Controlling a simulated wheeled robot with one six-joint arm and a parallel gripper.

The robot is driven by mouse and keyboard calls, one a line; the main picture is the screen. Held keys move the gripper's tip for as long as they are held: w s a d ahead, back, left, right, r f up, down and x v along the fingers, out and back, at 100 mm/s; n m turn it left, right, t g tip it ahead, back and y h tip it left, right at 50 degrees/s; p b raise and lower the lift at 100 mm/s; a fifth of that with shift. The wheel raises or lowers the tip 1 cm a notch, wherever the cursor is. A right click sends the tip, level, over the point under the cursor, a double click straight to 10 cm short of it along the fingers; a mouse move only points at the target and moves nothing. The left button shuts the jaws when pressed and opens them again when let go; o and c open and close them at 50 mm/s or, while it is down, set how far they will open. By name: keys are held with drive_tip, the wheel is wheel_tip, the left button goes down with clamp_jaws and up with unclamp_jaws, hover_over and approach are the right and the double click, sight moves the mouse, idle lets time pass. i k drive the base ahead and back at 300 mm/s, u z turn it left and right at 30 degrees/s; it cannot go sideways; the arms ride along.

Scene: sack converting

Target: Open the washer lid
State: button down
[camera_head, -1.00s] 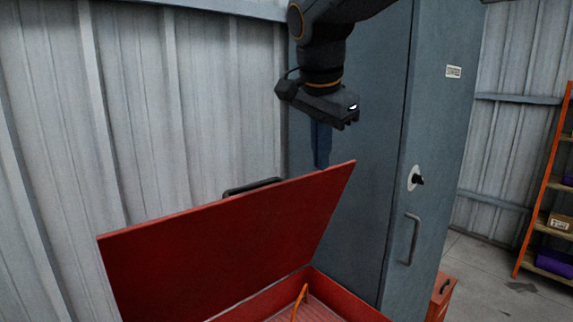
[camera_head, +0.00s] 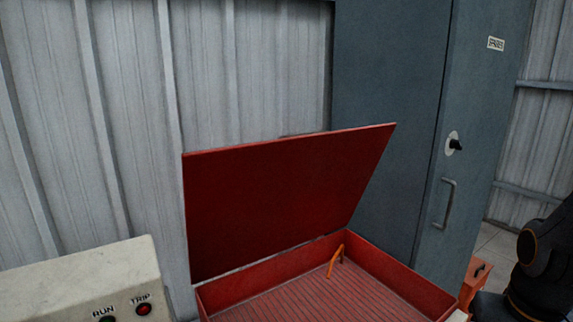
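The red washer lid (camera_head: 285,200) stands raised, tilted up at the back of the red washer basin (camera_head: 400,283). The basin is open, with a ribbed floor and an orange hose-like piece (camera_head: 336,261) inside near its back wall. A sliver of a dark part shows behind the lid's top edge. My gripper is out of view; only part of my dark arm shows at the lower right, apart from the lid. Nothing of mine touches the lid in this view.
A grey-blue cabinet (camera_head: 390,110) with a handle (camera_head: 446,203) and a black knob (camera_head: 455,144) stands behind, to the right. A pale control box (camera_head: 75,285) with RUN and TRIP buttons is at lower left. An orange box (camera_head: 478,275) sits beside the cabinet.

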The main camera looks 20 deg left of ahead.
sight(247, 203)
drive_tip(key=k, duration=0.65)
drive_tip(key=z, duration=1.2)
drive_tip(key=i, duration=1.05)
drive_tip(key=u, duration=1.95)
